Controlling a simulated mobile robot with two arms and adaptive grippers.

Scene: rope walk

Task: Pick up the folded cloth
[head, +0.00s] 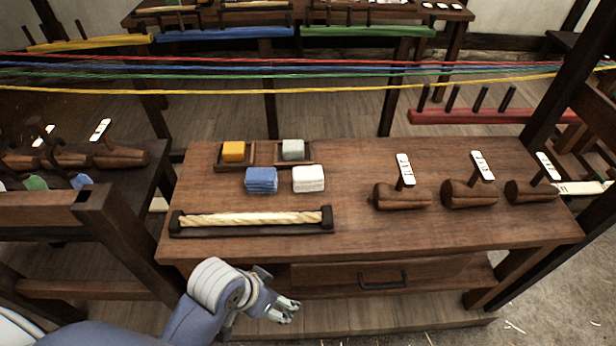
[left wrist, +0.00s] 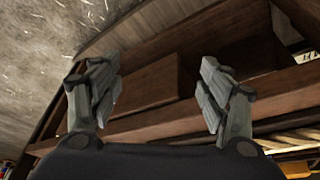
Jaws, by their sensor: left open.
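A blue folded cloth (head: 261,180) lies on the wooden table (head: 350,232), left of its middle. A white folded cloth (head: 309,178) lies just to its right, a small gap apart. My left gripper (head: 287,310) is low in front of the table's front edge, below the tabletop, apart from both cloths. It is open and empty; its two spread fingers show in the left wrist view (left wrist: 158,88), facing the table's underside and front. Neither cloth can be made out there. My right gripper is not in view.
Small wooden trays hold a yellow block (head: 233,151) and a grey-green block (head: 293,149) behind the cloths. A rope in a dark holder (head: 250,219) lies in front of them. Tagged wooden tools (head: 402,195) stand at right. Coloured ropes (head: 330,90) stretch across behind the table.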

